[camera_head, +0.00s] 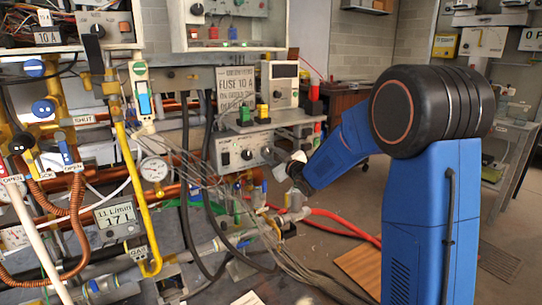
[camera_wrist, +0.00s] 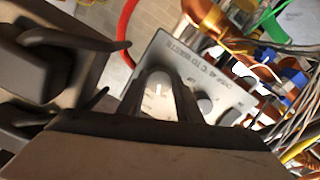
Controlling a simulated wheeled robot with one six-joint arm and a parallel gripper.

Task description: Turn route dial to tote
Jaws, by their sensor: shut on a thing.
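The same kind of grey panel (camera_wrist: 212,80), with printed text too small to read surely, shows in the wrist view. My gripper (camera_wrist: 159,86) is shut on a round pale dial (camera_wrist: 158,80) on this panel, one dark finger on each side. A light pointer mark shows on the dial's face. I cannot read which position it points to, and no "tote" label is legible. In the head view my gripper (camera_head: 281,166) is at the panel's right end; its fingertips are hard to make out.
Copper pipes and loose wires crowd the right of the wrist view. A red hose (camera_head: 340,222) lies below my arm. A meter box (camera_head: 284,84) stands above the panel. Open floor lies behind my arm.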

